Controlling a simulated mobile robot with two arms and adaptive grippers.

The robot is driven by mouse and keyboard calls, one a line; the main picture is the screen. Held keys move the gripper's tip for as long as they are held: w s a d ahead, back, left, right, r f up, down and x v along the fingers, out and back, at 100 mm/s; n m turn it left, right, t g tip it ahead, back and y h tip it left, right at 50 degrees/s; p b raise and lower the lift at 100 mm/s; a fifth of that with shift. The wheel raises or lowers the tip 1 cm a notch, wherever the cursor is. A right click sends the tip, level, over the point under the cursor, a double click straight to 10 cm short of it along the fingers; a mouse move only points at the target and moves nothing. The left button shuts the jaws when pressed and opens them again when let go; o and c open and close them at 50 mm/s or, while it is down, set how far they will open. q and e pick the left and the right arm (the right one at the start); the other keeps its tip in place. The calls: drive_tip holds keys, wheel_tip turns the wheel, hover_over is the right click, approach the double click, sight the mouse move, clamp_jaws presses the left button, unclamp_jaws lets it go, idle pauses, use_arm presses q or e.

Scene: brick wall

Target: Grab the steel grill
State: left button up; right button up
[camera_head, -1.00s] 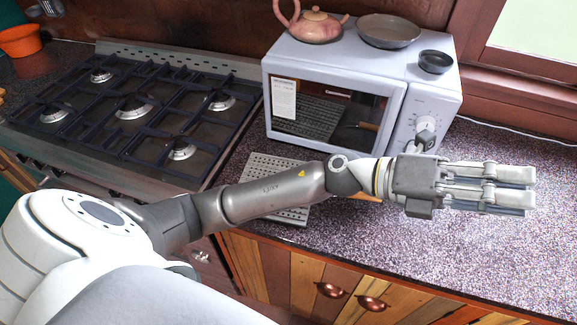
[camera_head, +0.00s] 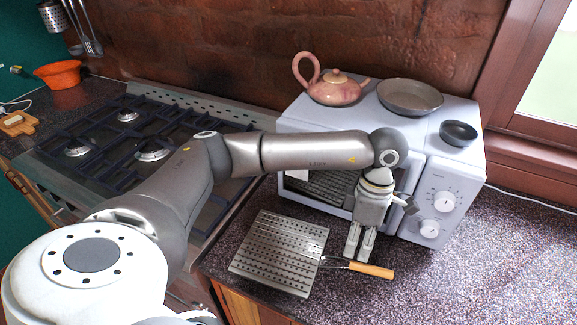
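The steel grill (camera_head: 278,252) is a flat perforated metal plate lying on the speckled counter in front of the microwave. Its wire neck and wooden handle (camera_head: 372,269) reach to the right. My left gripper (camera_head: 358,256) points down, with its fingertips just above or behind the wire neck and handle. I cannot tell whether the fingers touch it, and their opening is unclear from this angle. The handle lies in plain view in front of the fingers. My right gripper is not in view.
A white microwave (camera_head: 458,184) stands right behind the gripper. On it are a clay teapot (camera_head: 337,90), a shallow pan (camera_head: 410,95) and a dark bowl (camera_head: 458,132). A gas stove (camera_head: 103,130) is at the left. The counter (camera_head: 500,260) at the right is clear.

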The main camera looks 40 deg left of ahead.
sight(354, 262)
use_arm(q)
drive_tip(key=f, duration=0.2)
drive_tip(key=shift+s+d+f+p, duration=0.1)
drive_tip(key=shift+s+f+p, duration=0.15)
drive_tip(key=shift+f+p, duration=0.1)
drive_tip(key=shift+f, duration=0.25)
drive_tip(key=f, duration=0.1)
drive_tip(key=f+p, duration=0.2)
drive_tip(key=shift+s+d+f, duration=0.2)
drive_tip(key=shift+s+f, duration=0.05)
drive_tip(key=shift+s+f+p, duration=0.1)
drive_tip(key=shift+f+p, duration=0.2)
drive_tip(key=shift+f, duration=0.25)
clamp_jaws()
